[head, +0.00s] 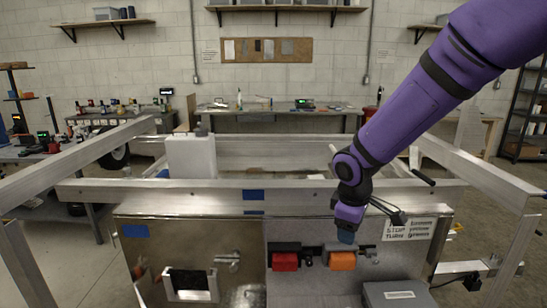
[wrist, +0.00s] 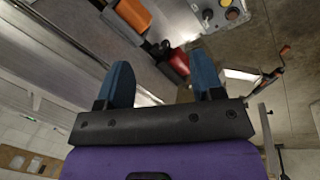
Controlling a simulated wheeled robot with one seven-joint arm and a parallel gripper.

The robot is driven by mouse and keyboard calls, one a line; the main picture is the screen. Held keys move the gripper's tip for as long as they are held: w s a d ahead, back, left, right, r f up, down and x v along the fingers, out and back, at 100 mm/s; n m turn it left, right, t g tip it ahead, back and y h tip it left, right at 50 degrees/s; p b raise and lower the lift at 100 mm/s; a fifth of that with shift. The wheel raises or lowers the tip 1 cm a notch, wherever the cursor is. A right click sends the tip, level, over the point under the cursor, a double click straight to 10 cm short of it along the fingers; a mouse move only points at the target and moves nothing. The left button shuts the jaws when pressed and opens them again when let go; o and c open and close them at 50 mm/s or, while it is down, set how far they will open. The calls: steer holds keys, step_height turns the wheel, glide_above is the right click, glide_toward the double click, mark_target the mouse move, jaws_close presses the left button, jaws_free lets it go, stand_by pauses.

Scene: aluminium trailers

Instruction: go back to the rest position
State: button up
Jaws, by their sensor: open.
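My gripper (head: 347,237) hangs from my purple arm, pointing down in front of the trailer's metal front panel. In the wrist view its two blue fingers (wrist: 163,78) stand wide apart with nothing held between them. In the head view the fingertips are just above an orange block (head: 342,261) on the panel, which also shows at the top of the wrist view (wrist: 133,14). I cannot tell whether they touch it. A red block (head: 285,262) sits left of the orange one and shows beyond the fingers in the wrist view (wrist: 178,62).
The aluminium trailer frame (head: 250,190) spans the view, with rails on both sides. A white container (head: 191,156) stands on it at left. A grey box (head: 395,293) is below right. A sign (head: 409,229) and a latch handle (head: 228,258) are on the panel.

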steer(key=s+d+r+m+t, duration=0.1)
steer(key=s+d+r+m, duration=0.3)
steer(key=s+r, duration=0.2)
steer(key=s+d+r+m+t, duration=0.1)
steer(key=s+d+r+m, duration=0.2)
steer(key=s+r, duration=0.3)
steer(key=s+d+r+m+t+y, duration=0.1)
steer(key=s+d+r+m, duration=0.3)
steer(key=s, duration=0.9)
step_height(320, 180, up, 2)
steer(key=shift+d+r+m, duration=0.1)
steer(key=shift+d+m, duration=0.2)
steer(key=shift+d, duration=0.3)
